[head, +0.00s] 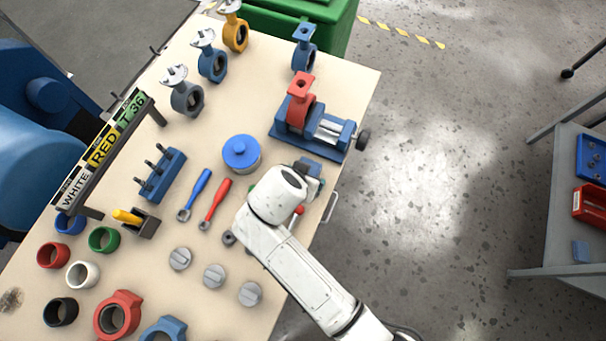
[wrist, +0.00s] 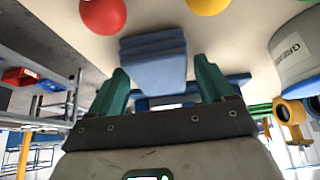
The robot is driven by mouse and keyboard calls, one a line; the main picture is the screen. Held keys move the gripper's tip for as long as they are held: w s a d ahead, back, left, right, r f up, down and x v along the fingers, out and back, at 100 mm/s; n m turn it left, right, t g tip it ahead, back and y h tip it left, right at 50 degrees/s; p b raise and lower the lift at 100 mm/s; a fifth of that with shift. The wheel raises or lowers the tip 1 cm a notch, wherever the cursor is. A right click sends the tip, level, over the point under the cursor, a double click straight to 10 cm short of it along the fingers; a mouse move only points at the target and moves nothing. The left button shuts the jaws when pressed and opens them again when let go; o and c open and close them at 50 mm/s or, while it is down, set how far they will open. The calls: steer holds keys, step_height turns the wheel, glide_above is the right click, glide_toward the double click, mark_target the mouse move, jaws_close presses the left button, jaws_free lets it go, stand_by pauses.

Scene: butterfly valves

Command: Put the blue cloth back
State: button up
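A folded blue cloth (wrist: 153,52) lies on the beige tabletop in the wrist view, in layers, between and beyond my gripper's green fingers. My gripper (wrist: 160,72) is open, with a finger on either side of the cloth and visible gaps between them. In the head view my white wrist (head: 278,196) is over the table's right edge and hides most of the fingers. A blue patch (head: 309,166) just beyond the wrist looks like part of the cloth.
A blue vise (head: 330,148) holding a red valve stands beyond my wrist. A blue-lidded tub (head: 240,153) and red and blue wrenches (head: 215,204) are to the left. Red (wrist: 102,14) and yellow round things are close to the cloth. Open floor (head: 430,200) separates table and cart.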

steer(key=shift+o, duration=0.8)
steer(key=shift+r, duration=0.2)
steer(key=v, duration=1.2)
steer(key=s+d+f+n+g, duration=0.1)
steer(key=d+f+g, duration=0.15)
steer(key=d, duration=0.75)
steer(key=s+d+f+g, duration=0.1)
steer(key=s+d+f, duration=0.15)
steer(key=d, duration=0.75)
steer(key=s+d+f+n+g+y, duration=0.1)
steer(key=s+d+f+n, duration=0.1)
steer(key=s+d, duration=0.8)
steer(key=shift+s+d+y, duration=0.25)
steer(key=shift+d+y, duration=0.15)
steer(key=shift+d, duration=0.2)
